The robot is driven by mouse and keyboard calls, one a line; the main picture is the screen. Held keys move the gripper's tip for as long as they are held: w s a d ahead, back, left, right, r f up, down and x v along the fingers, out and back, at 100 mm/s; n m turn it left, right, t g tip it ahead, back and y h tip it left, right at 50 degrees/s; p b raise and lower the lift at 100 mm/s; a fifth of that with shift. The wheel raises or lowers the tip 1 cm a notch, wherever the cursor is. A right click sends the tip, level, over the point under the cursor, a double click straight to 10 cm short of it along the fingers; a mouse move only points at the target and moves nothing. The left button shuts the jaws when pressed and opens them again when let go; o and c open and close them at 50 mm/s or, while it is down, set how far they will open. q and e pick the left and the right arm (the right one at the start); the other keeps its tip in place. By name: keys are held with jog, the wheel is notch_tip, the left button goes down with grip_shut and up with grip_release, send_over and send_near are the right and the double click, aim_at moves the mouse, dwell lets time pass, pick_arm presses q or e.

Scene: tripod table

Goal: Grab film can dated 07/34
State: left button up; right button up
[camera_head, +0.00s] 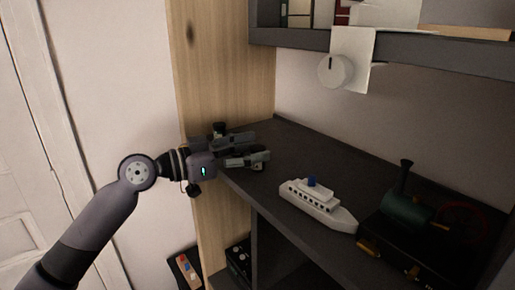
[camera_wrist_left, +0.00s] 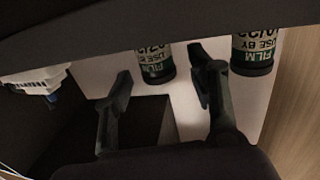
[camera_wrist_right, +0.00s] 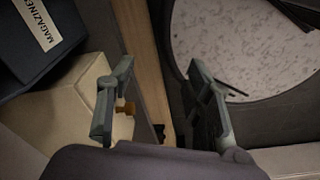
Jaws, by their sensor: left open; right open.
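In the left wrist view two film cans with dark caps and pale labels show: one film can (camera_wrist_left: 155,62) near the middle and another film can (camera_wrist_left: 254,52) to the right. In the head view my left gripper (camera_head: 262,158) is over the shelf's left end and mostly hides the cans. My right gripper (camera_wrist_right: 162,72) is open and empty, outside the head view.
A white toy ship (camera_head: 317,203) and a dark green toy locomotive (camera_head: 404,212) stand on the dark shelf (camera_head: 300,150), right of my left gripper. A wooden side panel (camera_head: 222,65) closes the left end. In the right wrist view a dark MAGAZINES box (camera_wrist_right: 38,38) shows.

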pick_arm(q)
jog(key=shift+x, duration=1.05)
jog(key=shift+a, duration=0.1)
jog(key=shift+c, duration=0.3)
jog(key=shift+s, duration=0.1)
jog(key=shift+c, duration=0.7)
jog(key=c, duration=0.9)
jog(key=shift+r, duration=0.1)
